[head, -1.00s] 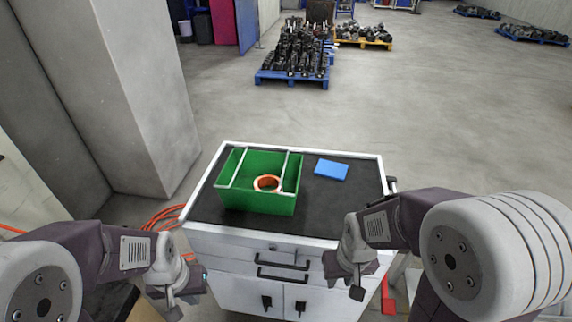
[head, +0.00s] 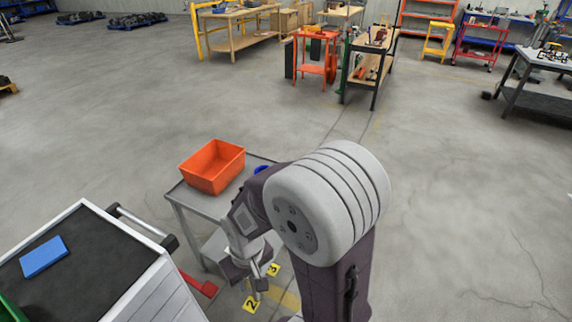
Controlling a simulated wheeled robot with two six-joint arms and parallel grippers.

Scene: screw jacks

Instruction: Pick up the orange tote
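The orange tote (head: 212,167) is an open-topped bin standing upright on a small grey table (head: 188,203), left of centre in the head view. Its inside looks empty. My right gripper (head: 256,284) hangs low in front of and to the right of the tote, apart from it, with nothing seen in it. Its fingers are small and seen from above, so I cannot tell how far they are apart. My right arm hides the right part of the grey table and most of a blue thing (head: 262,170) beside the tote. My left gripper is out of view.
A white cabinet (head: 150,262) with a dark top and a side handle stands at the lower left, bearing a blue box (head: 44,257). A green bin (head: 10,310) shows at its edge. Yellow number markers (head: 251,304) lie below my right gripper. Open floor lies right; workbenches stand far back.

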